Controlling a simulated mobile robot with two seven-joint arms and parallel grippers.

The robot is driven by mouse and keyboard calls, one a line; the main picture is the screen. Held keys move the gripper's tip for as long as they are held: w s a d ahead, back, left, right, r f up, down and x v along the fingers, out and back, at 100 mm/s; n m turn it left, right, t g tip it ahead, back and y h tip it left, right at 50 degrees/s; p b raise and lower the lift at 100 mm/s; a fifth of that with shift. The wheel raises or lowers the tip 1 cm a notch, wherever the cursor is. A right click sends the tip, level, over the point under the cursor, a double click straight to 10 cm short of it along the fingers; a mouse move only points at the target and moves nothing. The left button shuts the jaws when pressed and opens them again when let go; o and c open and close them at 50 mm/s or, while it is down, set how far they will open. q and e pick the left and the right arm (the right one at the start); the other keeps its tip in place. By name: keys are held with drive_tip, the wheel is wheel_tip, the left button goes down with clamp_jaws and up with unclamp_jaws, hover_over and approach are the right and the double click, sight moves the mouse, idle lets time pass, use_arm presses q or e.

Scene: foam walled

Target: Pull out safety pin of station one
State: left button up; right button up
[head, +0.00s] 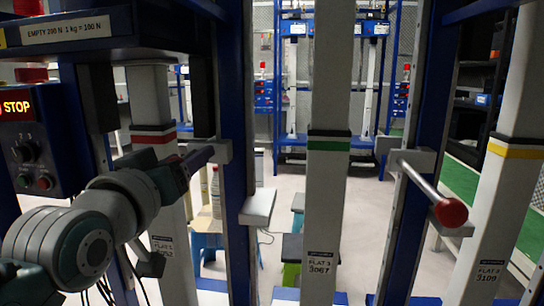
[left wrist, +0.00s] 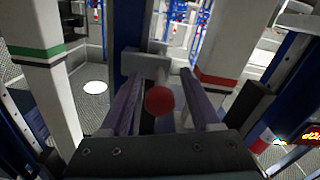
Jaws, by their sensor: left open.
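In the head view my left gripper (head: 203,156) reaches in from the left, its fingers pointing at a pale bracket on the blue upright. In the left wrist view the open fingers stand on either side of the red ball knob (left wrist: 165,100) of a safety pin. The knob lies between them, with a gap to each finger; its rod is mostly hidden behind it. A second safety pin with a metal rod and red knob (head: 450,212) sticks out of the right-hand bracket in the head view. My right gripper is not in view.
White posts with a red, a green (head: 329,145) and a yellow band stand among blue uprights (head: 237,120). A control box (head: 30,155) with a lit STOP display is at the left. A pale block (head: 258,207) juts from the upright below my gripper. Stools stand behind.

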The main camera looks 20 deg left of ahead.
use_arm(q)
clamp_jaws()
idle(0.4)
idle(0.9)
